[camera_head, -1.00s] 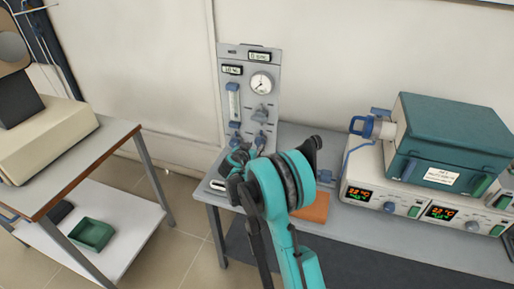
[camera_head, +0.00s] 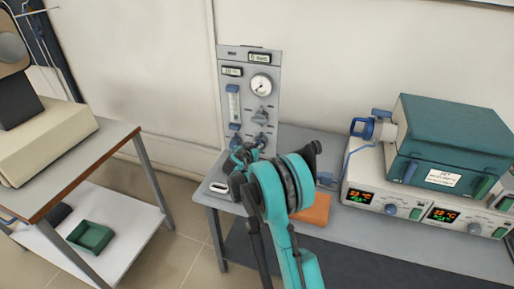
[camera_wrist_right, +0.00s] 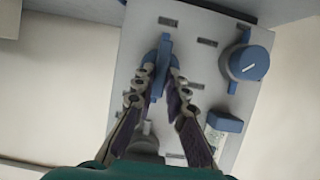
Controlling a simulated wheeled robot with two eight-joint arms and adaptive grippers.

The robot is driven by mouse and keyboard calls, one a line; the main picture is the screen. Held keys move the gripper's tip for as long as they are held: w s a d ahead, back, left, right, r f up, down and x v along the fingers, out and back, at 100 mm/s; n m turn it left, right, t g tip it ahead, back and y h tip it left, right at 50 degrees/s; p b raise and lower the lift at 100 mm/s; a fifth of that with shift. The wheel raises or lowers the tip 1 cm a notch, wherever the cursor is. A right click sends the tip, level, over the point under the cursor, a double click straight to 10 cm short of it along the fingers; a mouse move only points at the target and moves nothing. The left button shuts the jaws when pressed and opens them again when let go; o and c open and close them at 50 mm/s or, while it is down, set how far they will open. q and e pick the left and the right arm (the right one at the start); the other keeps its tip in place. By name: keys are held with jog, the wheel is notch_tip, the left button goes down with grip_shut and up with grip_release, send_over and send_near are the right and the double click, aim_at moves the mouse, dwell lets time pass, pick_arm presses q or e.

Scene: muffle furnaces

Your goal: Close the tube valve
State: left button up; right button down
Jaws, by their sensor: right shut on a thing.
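The grey valve panel (camera_head: 251,98) stands upright against the wall at the back of the bench. It carries a round gauge (camera_head: 261,84), small displays, a blue flow tube and several blue handles low down. My right gripper (camera_wrist_right: 160,72) is shut on a narrow blue valve handle (camera_wrist_right: 166,44), which stands between its fingertips in the right wrist view. In the head view my right gripper (camera_head: 241,156) is at the panel's lower left, and my teal wrist partly hides the handle there. My left gripper is not in view.
A blue round knob (camera_wrist_right: 249,65) is right of the held handle in the wrist view. An orange pad (camera_head: 313,209) lies on the bench, beside furnace controllers (camera_head: 395,200) under a teal box (camera_head: 450,140). A separate table (camera_head: 125,135) stands at the left.

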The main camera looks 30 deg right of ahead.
jog(key=shift+w+a+f+n+g+h+b, duration=0.25)
jog(key=shift+n+g+h, duration=0.25)
jog(key=shift+n+h, duration=1.2)
jog(key=shift+w+a+f+n+g+h+b, duration=0.25)
jog(key=shift+n+g+h, duration=0.35)
jog(key=shift+n, duration=2.15)
jog(key=shift+w+a+f+n+g+h+b, duration=0.1)
jog(key=shift+f+n+g+h, duration=0.3)
jog(key=shift+n+h, duration=1.35)
jog(key=shift+n+y, duration=0.55)
jog(key=shift+n, duration=0.05)
jog(key=c, duration=1.5)
grip_release()
jog(key=shift+c, duration=0.2)
